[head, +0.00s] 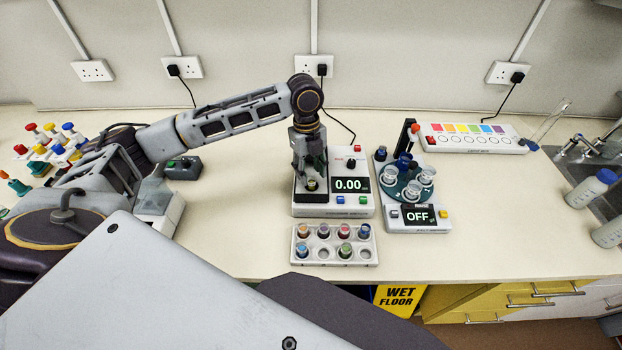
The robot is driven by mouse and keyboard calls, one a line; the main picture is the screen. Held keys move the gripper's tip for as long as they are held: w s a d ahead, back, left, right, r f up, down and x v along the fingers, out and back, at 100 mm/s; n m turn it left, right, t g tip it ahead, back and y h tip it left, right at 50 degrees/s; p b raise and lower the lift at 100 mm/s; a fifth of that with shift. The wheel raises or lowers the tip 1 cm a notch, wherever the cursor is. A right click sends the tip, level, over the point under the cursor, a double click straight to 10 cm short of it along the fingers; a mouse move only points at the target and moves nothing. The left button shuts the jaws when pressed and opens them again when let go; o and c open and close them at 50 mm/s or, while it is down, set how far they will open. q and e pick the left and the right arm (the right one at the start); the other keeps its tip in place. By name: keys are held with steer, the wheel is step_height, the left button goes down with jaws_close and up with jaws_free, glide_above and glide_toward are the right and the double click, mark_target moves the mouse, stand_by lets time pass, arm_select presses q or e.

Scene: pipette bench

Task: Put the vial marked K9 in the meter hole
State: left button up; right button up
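My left gripper (311,174) points straight down over the left part of the white meter (361,209), whose display reads 0.00. A small vial with a yellowish-green top (312,185) shows at the fingertips, at the meter's hole. I cannot tell whether the fingers grip it or stand apart around it, or how deep it sits. The hole is largely hidden by the vial and fingers. A white rack (335,262) in front of the meter holds several vials with coloured caps and has empty holes in its front row. No K9 marking is readable. My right gripper is not in view.
Right of the meter stands a device with a round teal carousel of cups (405,190) and a display reading OFF. A light box (470,137) lies behind it. Several coloured-cap bottles (45,150) stand at far left. A sink with bottles (590,188) is at far right.

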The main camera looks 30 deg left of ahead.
arm_select(q)
step_height(320, 180, up, 9)
steer(key=shift+w+a+f, duration=0.2)
steer(key=shift+w+a, duration=0.15)
steer(key=shift+a, duration=0.1)
stand_by(0.7)
